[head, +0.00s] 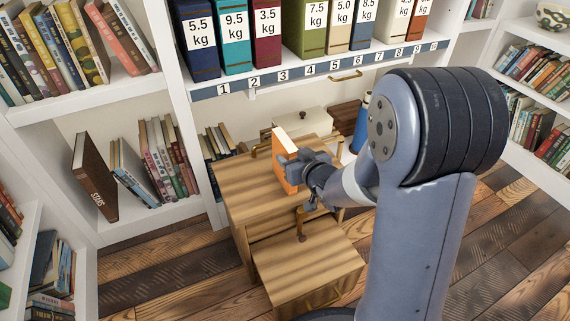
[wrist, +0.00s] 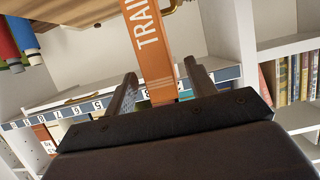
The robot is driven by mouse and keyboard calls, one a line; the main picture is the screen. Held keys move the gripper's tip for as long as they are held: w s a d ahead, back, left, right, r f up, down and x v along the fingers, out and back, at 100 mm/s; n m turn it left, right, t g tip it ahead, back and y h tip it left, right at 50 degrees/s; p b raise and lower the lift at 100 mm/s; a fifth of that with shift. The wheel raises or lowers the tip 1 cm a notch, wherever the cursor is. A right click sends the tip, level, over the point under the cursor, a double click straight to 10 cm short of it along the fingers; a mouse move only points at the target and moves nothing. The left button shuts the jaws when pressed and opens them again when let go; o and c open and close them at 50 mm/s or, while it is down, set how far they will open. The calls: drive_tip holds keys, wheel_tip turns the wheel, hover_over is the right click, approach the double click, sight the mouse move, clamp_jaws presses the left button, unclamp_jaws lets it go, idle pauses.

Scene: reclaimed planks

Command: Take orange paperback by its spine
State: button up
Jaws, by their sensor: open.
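The orange paperback (head: 283,172) stands upright on the wooden cabinet top in the head view, its white page edges showing at the top. In the wrist view its orange spine (wrist: 151,45) carries white letters reading "TRAI", and the rest of the title is cut off. My gripper (head: 299,168) is at the right of the book in the head view. In the wrist view my gripper (wrist: 161,75) is open, with one finger on each side of the spine and a visible gap at both sides. The fingers partly hide the book in the head view.
The wooden cabinet (head: 240,187) has a lower step (head: 310,268) in front. A blue bottle (head: 362,122) stands behind my arm. White shelves with numbered slots hold weight-labelled volumes (head: 235,38) above. A dark book (head: 88,178) leans on the left shelf.

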drive_tip(key=x, duration=0.2)
drive_tip(key=b+x, duration=0.1)
drive_tip(key=x, duration=0.1)
drive_tip(key=shift+s+f+b, duration=0.15)
drive_tip(key=shift+f+b, duration=0.15)
drive_tip(key=shift+w+a, duration=0.1)
drive_tip(key=shift+w, duration=0.2)
drive_tip(key=shift+r, duration=0.1)
clamp_jaws()
